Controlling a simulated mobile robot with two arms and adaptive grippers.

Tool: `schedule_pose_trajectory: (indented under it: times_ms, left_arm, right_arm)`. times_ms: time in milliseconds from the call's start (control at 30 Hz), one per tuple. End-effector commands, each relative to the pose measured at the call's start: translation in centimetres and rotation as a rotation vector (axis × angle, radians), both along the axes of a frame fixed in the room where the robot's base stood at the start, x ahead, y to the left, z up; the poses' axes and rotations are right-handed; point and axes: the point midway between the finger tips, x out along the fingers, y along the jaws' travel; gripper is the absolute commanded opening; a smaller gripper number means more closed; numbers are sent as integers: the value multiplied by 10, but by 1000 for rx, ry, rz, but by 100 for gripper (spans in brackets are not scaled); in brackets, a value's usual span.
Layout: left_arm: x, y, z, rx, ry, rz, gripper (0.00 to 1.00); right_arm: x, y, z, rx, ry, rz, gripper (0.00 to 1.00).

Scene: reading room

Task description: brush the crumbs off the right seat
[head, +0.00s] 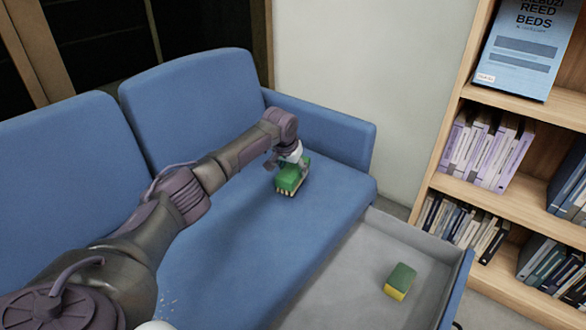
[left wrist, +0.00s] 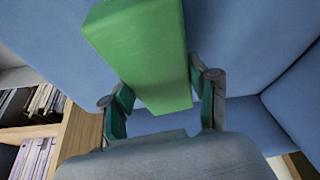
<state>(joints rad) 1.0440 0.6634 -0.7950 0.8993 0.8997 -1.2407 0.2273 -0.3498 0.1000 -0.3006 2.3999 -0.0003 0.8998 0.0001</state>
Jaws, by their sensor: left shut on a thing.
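My left gripper (head: 288,158) is shut on a green brush (head: 293,175) with pale bristles pointing down. The brush is at the right part of the blue sofa seat (head: 255,240), near the armrest; I cannot tell whether the bristles touch the fabric. In the left wrist view the green brush body (left wrist: 145,55) sits between the two fingers (left wrist: 162,100). A few pale crumbs (head: 167,299) show on the seat near the bottom of the head view, beside my left arm. My arm hides part of the seat. My right gripper is not in view.
An open grey drawer (head: 360,275) juts from the sofa's front, with a green and yellow sponge (head: 399,282) inside. The blue armrest (head: 325,130) and backrest (head: 195,105) bound the seat. A wooden bookcase (head: 480,195) with books stands at the right.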

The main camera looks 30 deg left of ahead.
Motion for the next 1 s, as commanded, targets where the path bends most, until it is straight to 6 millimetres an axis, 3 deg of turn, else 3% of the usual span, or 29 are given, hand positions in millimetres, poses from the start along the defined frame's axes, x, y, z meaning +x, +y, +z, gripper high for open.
schedule_pose_trajectory:
  times_ms: [1000]
  left_arm:
    - [1,0,-18,-1,-2,0,13]
  right_arm:
    - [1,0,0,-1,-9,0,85]
